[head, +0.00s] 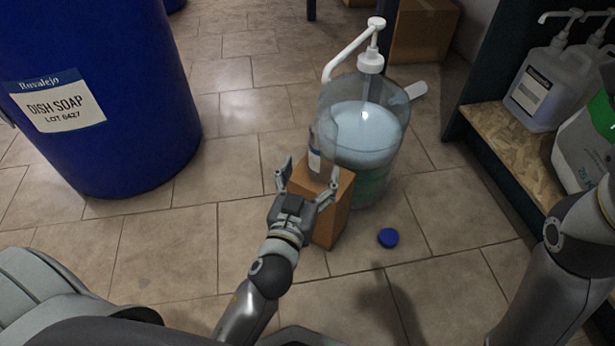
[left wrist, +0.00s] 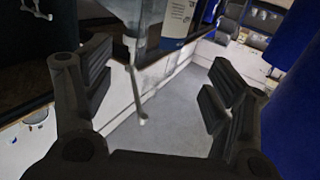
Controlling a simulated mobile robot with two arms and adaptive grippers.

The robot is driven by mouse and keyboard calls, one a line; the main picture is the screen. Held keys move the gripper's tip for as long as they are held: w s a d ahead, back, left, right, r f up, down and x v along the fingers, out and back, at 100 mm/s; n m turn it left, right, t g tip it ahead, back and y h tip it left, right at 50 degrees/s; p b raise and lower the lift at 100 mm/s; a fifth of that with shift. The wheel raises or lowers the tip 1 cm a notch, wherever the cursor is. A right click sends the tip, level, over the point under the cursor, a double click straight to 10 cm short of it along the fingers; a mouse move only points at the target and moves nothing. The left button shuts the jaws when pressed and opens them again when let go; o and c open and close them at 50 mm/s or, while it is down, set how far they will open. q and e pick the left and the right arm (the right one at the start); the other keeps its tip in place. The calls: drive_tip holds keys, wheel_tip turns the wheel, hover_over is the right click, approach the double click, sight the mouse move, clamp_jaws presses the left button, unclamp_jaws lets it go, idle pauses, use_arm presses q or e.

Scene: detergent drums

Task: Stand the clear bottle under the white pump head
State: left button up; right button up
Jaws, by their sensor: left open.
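The white pump head (head: 371,60) sits on the large clear drum (head: 384,160), with its long spout reaching down to the left. A small clear bottle (head: 315,155) with a white and blue label stands upright on a cardboard box (head: 333,222) beside the drum. In the picture it is below the spout's tip. My left gripper (head: 307,181) is open, its fingers spread just in front of the bottle; the bottle's base is partly hidden. In the left wrist view the open fingers (left wrist: 155,85) have a see-through shape beyond them that I cannot identify. My right gripper is out of view.
A blue dish soap drum (head: 95,90) stands at the left. A blue cap (head: 388,237) lies on the tiled floor. A wooden shelf (head: 510,140) at the right holds pump jugs (head: 548,85). Floor between the blue drum and the box is clear.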

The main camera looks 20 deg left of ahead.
use_arm(q)
drive_tip(key=shift+s, duration=0.85)
drive_tip(key=shift+r, duration=0.1)
